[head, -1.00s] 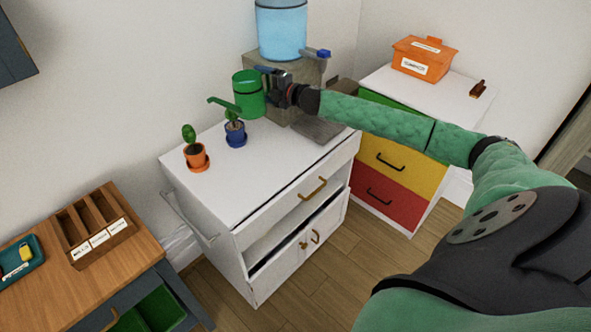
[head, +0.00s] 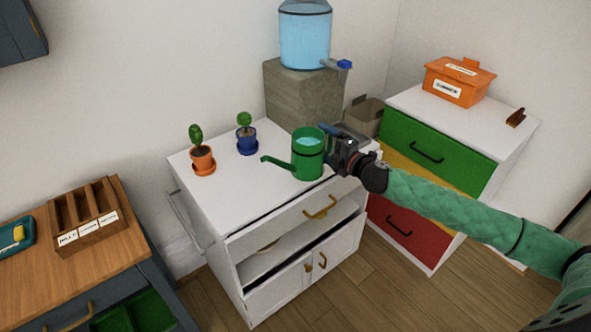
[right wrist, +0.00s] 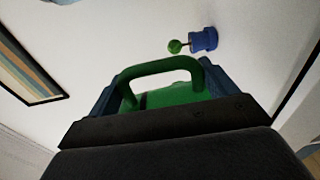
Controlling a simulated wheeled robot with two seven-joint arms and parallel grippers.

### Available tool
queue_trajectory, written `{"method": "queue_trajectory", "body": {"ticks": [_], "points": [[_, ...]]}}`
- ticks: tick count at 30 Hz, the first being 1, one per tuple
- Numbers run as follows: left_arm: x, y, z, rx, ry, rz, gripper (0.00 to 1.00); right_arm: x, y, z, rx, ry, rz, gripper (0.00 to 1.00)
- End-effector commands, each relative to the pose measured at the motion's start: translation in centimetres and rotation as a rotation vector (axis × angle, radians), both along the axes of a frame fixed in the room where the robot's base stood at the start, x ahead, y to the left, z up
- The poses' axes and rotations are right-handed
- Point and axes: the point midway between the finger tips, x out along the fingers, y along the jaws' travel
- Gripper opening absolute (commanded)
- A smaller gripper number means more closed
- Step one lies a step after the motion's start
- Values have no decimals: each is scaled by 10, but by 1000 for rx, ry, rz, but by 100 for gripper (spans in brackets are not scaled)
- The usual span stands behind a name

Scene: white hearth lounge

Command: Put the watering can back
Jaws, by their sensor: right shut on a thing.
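The green watering can (head: 308,158) is upright at the front right of the white cabinet top, its spout pointing left and blue water showing inside. I cannot tell whether its base touches the top. My right gripper (head: 332,143) is shut on the can's handle from the right. In the right wrist view the can's green handle (right wrist: 165,68) lies between the fingers of the gripper (right wrist: 165,95). My left gripper is out of view.
Plants in a blue pot (head: 246,139) and an orange pot (head: 202,160) stand further back on the white cabinet (head: 235,187). A water dispenser (head: 305,35) stands on a block (head: 303,93) behind the can. Coloured drawers (head: 425,150) stand to the right. The cabinet's front middle is clear.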

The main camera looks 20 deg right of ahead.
Motion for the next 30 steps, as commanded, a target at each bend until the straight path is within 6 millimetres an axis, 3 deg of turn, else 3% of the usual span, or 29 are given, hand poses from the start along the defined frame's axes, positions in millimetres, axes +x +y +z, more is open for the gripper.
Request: {"method": "queue_trajectory", "body": {"ticks": [3,18,30], "points": [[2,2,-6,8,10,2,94,15,10,-5,5,-1,1,28],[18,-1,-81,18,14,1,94,76,48,-49,5,-1,0,28],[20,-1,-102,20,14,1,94,91,58,-68,2,0,0,28]]}}
